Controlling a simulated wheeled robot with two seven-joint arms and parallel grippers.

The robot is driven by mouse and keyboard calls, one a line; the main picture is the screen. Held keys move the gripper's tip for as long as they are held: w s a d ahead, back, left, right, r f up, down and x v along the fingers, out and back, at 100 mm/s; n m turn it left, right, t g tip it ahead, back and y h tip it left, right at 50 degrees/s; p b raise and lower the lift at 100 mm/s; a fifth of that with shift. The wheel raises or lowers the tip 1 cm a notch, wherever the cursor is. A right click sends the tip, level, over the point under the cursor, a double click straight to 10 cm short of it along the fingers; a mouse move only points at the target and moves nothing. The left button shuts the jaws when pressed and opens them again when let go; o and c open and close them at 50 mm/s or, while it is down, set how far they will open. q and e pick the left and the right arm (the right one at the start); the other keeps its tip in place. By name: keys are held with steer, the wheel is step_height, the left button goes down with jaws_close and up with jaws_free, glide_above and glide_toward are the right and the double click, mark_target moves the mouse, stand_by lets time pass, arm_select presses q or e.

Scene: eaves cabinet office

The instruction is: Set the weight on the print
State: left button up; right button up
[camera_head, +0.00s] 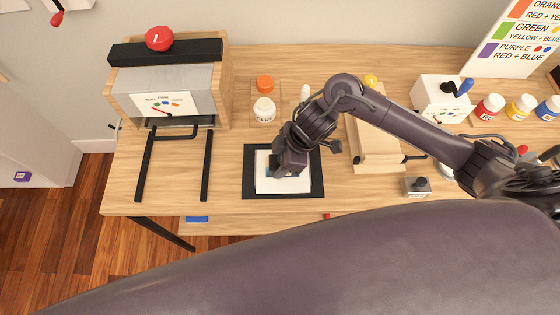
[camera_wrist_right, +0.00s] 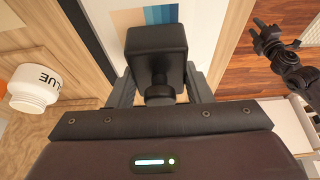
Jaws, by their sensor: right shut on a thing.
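The print (camera_head: 300,184) is a white sheet with blue and tan swatches. It lies on a black mat (camera_head: 249,186) on the bench, and its swatches show in the right wrist view (camera_wrist_right: 160,15). My right gripper (camera_head: 287,168) is over the print. In the wrist view the right gripper (camera_wrist_right: 160,95) is shut on the knob of a dark block-shaped weight (camera_wrist_right: 156,45). The weight is over the print; whether it touches the sheet I cannot tell. My left gripper (camera_wrist_right: 265,38) shows small at the right of the wrist view, over the floor; its opening is unclear.
A press-like box (camera_head: 165,90) with black rails is at left. A wooden stand (camera_head: 375,150) and a grey block with a black knob (camera_head: 418,187) are at right.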

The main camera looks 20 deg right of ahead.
arm_select(q)
steer(key=shift+s+d, duration=0.25)
steer(key=shift+d, duration=0.1)
arm_select(e)
steer(key=shift+f, duration=0.35)
steer(key=shift+f, duration=0.1)
steer(key=o, duration=1)
steer(key=shift+f, duration=0.15)
steer(key=o, duration=0.4)
arm_select(q)
steer(key=shift+a+f, duration=0.1)
steer(key=shift+a, duration=0.1)
arm_select(e)
steer(key=shift+o, duration=0.2)
steer(key=shift+r, duration=0.3)
arm_select(q)
steer(key=shift+r+p, duration=0.4)
steer(key=shift+r, duration=0.1)
arm_select(e)
steer(key=v, duration=1.2)
steer(key=shift+f, duration=0.15)
